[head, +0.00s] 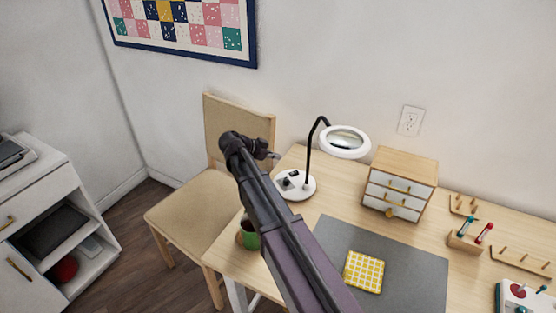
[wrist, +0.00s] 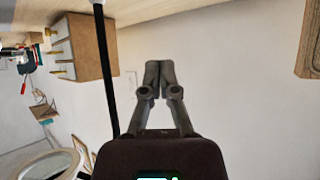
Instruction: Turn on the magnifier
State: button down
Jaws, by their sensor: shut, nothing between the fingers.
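The magnifier stands on the wooden table with a white ring head (head: 345,152) around a lens, a thin black stem (head: 309,150) and a round white base (head: 307,191). A dark rocker-like part and a small light patch show on the base; I cannot tell the switch position. My gripper (head: 272,156) is shut and empty, left of the stem and above the base, apart from it. In the wrist view my gripper (wrist: 152,70) points past the black stem (wrist: 107,75), which runs just left of the fingers. The ring head (wrist: 40,165) shows at lower left there.
A small drawer chest (head: 400,184) stands right of the magnifier. A green mug (head: 249,239) is partly behind my arm. A grey mat (head: 415,265) holds a yellow checked cloth (head: 364,272). A chair (head: 190,212) stands left of the table; thread racks (head: 520,258) are at right.

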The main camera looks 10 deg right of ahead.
jog(key=b, duration=0.5)
send_over(296, 173)
jog(key=a, duration=0.1)
jog(key=f, duration=0.5)
jog(key=shift+a+f, duration=0.15)
jog(key=shift+a, duration=0.05)
jog(key=shift+d+f, duration=0.2)
jog(key=shift+f, duration=0.15)
jog(key=shift+d+f+b, duration=0.15)
jog(key=shift+f+b, duration=0.6)
jog(key=shift+b, duration=0.15)
jog(key=shift+d+f+b, duration=0.1)
jog(key=shift+f+b, duration=0.65)
jog(key=shift+b, duration=0.15)
jog(key=shift+d, duration=0.2)
